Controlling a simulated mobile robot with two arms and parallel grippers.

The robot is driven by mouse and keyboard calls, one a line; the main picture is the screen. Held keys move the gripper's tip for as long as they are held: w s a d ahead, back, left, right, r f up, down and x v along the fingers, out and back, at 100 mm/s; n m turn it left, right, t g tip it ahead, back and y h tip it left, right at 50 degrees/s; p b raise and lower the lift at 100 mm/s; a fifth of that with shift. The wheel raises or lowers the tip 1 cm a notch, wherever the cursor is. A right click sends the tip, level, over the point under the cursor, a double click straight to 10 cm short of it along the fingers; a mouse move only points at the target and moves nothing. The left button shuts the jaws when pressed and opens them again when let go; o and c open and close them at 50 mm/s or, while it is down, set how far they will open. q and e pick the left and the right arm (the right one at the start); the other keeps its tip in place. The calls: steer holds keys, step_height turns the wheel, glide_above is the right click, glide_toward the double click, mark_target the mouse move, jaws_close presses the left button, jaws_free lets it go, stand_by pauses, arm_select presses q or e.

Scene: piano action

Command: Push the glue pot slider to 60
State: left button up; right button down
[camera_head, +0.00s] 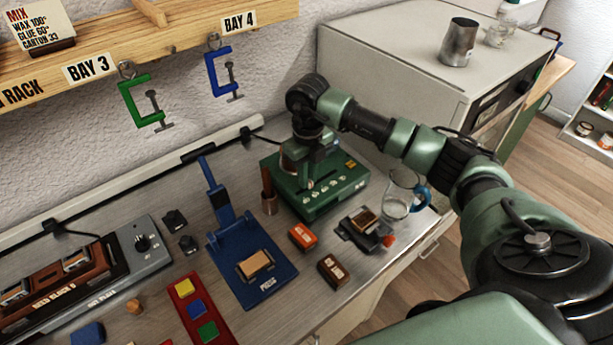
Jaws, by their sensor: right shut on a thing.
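The green box-shaped unit (340,191), which I take to be the glue pot's base, stands on the metal bench near the wall. Pale marks run along its sloped front, too small to read. My right gripper (311,182) points down over this unit, its fingers shut at the front panel. The slider knob is hidden by the fingers, and its setting cannot be read. Part of a rounded metal pot shows behind the gripper. My left gripper is not in view.
A blue press (252,262) stands left of the unit. An orange block (302,237), a dark block (332,270) and a glass jug (398,196) are nearby. Clamps (222,72) hang from the rack above. A white cabinet (390,60) stands behind my right arm.

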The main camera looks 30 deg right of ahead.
steer(key=shift+w+d+b, duration=0.2)
steer(key=shift+d+b, duration=0.3)
steer(key=shift+d, duration=0.85)
steer(key=c, duration=1.4)
jaws_free()
step_height(320, 180, up, 8)
steer(key=b, duration=0.1)
steer(key=shift+b, duration=0.35)
